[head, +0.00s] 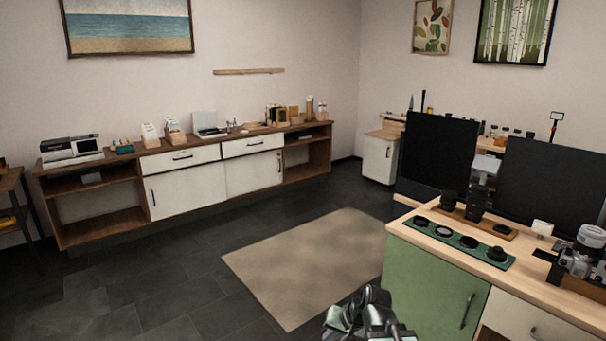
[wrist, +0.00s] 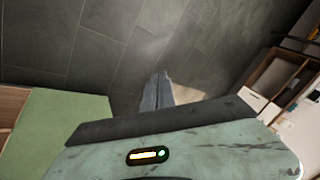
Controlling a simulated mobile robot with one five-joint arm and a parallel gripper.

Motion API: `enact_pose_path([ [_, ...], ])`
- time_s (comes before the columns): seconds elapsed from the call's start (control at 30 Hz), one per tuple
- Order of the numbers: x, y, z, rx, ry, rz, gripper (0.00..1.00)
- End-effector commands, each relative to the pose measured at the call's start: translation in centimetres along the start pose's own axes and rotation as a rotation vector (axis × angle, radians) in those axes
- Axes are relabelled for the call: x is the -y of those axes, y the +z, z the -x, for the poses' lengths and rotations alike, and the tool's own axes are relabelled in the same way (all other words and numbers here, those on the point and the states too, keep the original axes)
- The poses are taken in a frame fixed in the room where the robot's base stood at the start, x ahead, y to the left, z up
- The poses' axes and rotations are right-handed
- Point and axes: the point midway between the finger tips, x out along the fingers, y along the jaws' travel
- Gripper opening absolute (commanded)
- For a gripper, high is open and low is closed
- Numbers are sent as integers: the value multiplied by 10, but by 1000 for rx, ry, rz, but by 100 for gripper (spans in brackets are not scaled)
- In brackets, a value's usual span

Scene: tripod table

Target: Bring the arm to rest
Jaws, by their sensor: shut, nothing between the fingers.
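My gripper (head: 372,300) shows at the bottom of the head view, in front of the rug and to the left of the green cabinet. In the wrist view its fingers (wrist: 158,92) are together, with nothing between them, against the dark floor tiles. My arm is raised clear of the wooden counter, and the gripper touches nothing that I can see. The lower part of my arm is cut off by the head view's bottom edge.
The green cabinet (head: 432,282) with its wooden top stands close on the right, with lens parts and a camera (head: 583,252) on it. Dark panels (head: 437,155) rise behind. The beige rug (head: 305,262) and floor are clear. A long sideboard (head: 185,190) lines the back wall.

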Motion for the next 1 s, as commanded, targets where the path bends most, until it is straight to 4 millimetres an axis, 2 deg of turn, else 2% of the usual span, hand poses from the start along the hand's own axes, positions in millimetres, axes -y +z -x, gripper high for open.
enact_pose_path([
  [0.1, -52, 29, 8, 128, 216, 92, 0],
  [0.23, -102, 59, 31, 287, 418, 157, 0],
  [0.27, -102, 66, 38, 330, 422, 173, 0],
  [0.3, -91, 57, 58, 318, 418, 170, 0],
  [0.7, -41, 25, 160, 313, 414, 167, 0],
  [0.83, -34, 20, 175, 312, 414, 167, 0],
  [1.0, -35, 21, 173, 312, 413, 167, 0],
])
